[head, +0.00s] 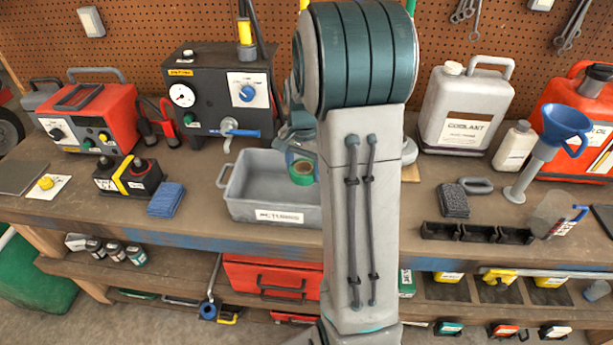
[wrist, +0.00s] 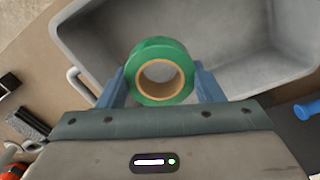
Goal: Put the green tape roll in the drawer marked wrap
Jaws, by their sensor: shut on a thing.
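The green tape roll (wrist: 160,71) has a tan core and sits between the two blue fingers of my gripper (wrist: 161,87) in the wrist view. My gripper is shut on it. In the head view the green tape roll (head: 302,172) shows above the grey bin (head: 240,207), left of my arm; most of my gripper is hidden by the arm there. The bin carries a white label that I cannot read for sure. Red drawers (head: 272,278) stand under the bench, partly behind my arm. No label reading wrap is legible.
On the bench stand a black gauge box (head: 215,85), a red machine (head: 90,118), a coolant jug (head: 462,108) and a blue funnel (head: 565,125). A black tray (head: 475,233) lies at the right front. Small boxes and bottles fill the lower shelf.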

